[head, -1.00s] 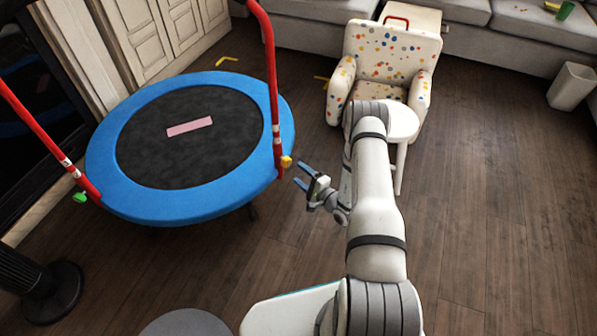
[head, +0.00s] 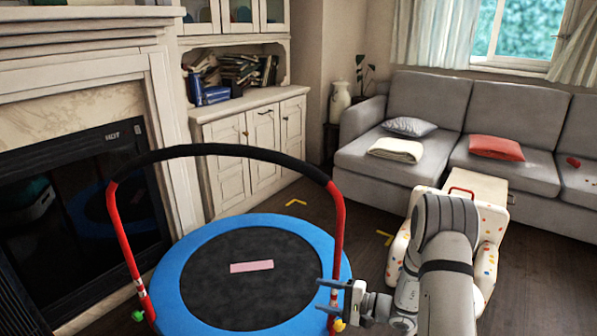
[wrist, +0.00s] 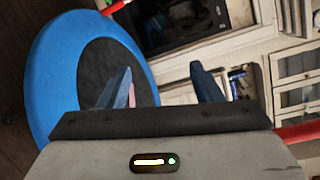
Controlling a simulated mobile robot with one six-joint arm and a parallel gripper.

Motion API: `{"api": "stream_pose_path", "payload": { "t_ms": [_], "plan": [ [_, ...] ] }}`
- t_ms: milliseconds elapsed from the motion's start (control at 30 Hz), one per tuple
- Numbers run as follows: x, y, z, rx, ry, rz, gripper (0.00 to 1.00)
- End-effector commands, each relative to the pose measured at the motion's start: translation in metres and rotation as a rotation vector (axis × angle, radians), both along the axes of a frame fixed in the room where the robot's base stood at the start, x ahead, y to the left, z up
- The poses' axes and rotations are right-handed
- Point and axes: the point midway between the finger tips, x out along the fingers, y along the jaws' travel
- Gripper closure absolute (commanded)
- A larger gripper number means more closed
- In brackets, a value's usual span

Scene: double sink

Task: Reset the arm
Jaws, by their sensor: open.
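My gripper (head: 328,297) is in the lower right of the head view, pointing left, in front of the trampoline's right handle post. Its two blue fingers are apart with nothing between them. In the wrist view the open fingers (wrist: 160,80) also show empty. My arm is bent and runs down out of the bottom of the head view, with its lower part cut off.
A blue-rimmed trampoline (head: 193,258) with a red and black handle (head: 236,149) stands left of my gripper. A spotted armchair (head: 487,262) is partly hidden behind my arm. Beyond are a grey sofa (head: 452,105), a white cabinet (head: 247,150) and a fireplace (head: 85,200).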

Motion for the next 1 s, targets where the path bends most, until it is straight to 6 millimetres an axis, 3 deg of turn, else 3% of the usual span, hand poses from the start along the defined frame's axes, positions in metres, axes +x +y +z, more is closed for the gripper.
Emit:
{"api": "stream_pose_path", "payload": {
  "t_ms": [33,100,267,433,700,1000],
  "plan": [
    [-0.010,0.009,0.042,-0.032,0.002,0.066,0.41],
    [-0.028,0.019,0.076,-0.081,0.022,0.154,0.41],
    [-0.072,0.034,0.148,-0.226,0.058,0.329,0.41],
    [-0.121,0.036,0.213,-0.422,0.085,0.471,0.41],
    [-0.192,0.015,0.299,-0.794,0.084,0.588,0.41],
    [-0.248,-0.031,0.387,-1.235,0.000,0.551,0.41]
  ]
}}
